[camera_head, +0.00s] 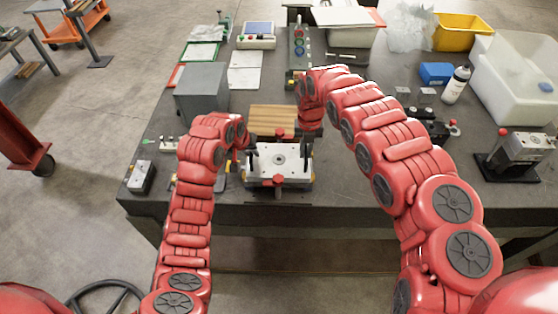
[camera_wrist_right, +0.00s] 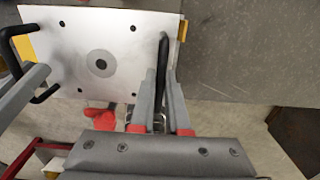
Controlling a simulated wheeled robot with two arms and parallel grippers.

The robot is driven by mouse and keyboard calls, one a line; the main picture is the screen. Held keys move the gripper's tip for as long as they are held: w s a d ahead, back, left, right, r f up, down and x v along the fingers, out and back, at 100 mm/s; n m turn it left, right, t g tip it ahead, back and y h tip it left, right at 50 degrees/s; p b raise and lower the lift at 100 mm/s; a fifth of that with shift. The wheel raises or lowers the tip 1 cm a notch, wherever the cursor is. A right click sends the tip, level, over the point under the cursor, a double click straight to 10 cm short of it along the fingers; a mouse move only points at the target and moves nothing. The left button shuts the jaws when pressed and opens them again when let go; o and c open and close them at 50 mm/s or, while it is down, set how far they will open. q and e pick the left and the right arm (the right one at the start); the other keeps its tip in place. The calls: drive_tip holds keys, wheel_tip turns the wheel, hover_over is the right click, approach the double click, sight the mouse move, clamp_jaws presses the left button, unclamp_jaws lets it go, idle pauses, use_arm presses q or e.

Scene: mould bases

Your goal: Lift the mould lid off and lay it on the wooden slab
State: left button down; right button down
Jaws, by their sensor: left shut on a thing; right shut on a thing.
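The mould lid (camera_head: 279,158), a pale metal plate with a dark ring in its middle and a black handle at each side, is in front of the wooden slab (camera_head: 272,118). In the right wrist view the lid (camera_wrist_right: 75,35) fills the upper left. My right gripper (camera_wrist_right: 161,95) is shut on its right handle (camera_wrist_right: 163,50). My left gripper (camera_wrist_right: 18,85) is shut on the handle at the opposite side (camera_wrist_right: 17,40). The lid looks roughly level. I cannot tell whether it touches the mould base below it. The visible top of the slab is bare.
A grey box (camera_head: 202,92) stands left of the slab. A small metal block (camera_head: 141,177) lies near the table's left corner. Another mould-like unit (camera_head: 520,148) stands at the right, with a spray bottle (camera_head: 456,84) behind. Bare table (camera_head: 345,187) lies right of the lid.

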use_arm(q)
drive_tip(key=shift+r, duration=0.2)
use_arm(e)
drive_tip(key=shift+r, duration=0.2)
